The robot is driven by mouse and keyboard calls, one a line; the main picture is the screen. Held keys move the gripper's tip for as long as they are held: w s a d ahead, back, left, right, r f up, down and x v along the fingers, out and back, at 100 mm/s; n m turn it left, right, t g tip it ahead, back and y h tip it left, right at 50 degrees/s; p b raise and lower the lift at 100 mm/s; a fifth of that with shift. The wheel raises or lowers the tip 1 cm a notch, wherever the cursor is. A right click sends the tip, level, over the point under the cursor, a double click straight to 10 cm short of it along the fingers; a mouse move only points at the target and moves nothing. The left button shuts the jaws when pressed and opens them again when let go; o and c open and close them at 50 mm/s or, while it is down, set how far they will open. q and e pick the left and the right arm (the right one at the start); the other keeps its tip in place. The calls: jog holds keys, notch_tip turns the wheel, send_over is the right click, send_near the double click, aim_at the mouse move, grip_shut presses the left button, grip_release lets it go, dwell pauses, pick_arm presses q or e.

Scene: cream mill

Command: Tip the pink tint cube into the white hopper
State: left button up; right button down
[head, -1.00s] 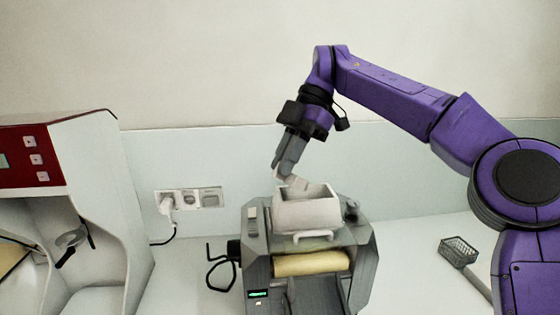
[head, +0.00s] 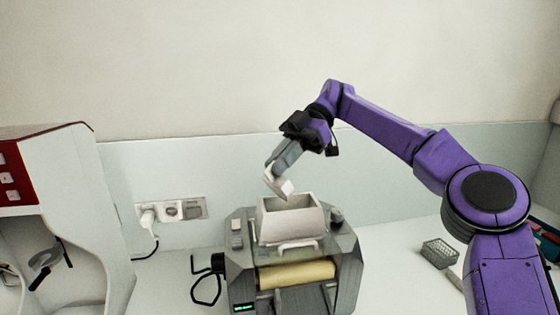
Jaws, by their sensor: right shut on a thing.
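The white hopper (head: 292,229) is an open-topped box on top of the grey mill (head: 240,268). My right gripper (head: 272,172) comes down from above, tilted, and is shut on a small whitish piece (head: 281,187), which looks like a cup or scoop. The piece is tilted and hangs just above the hopper's back left rim; I cannot tell whether it touches. No pink cube shows, and the inside of the hopper and of the held piece is mostly hidden. My left gripper is out of view.
A white machine with a red panel (head: 12,182) stands at the left. A wall socket with a plug (head: 172,210) is behind. A small grey wire basket (head: 438,253) lies on the white counter at the right. A cream roller (head: 297,274) sits below the hopper.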

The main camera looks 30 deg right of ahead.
dwell(0.6)
notch_tip(320, 180, up, 3)
jog(key=p, duration=0.3)
jog(key=shift+r, duration=0.1)
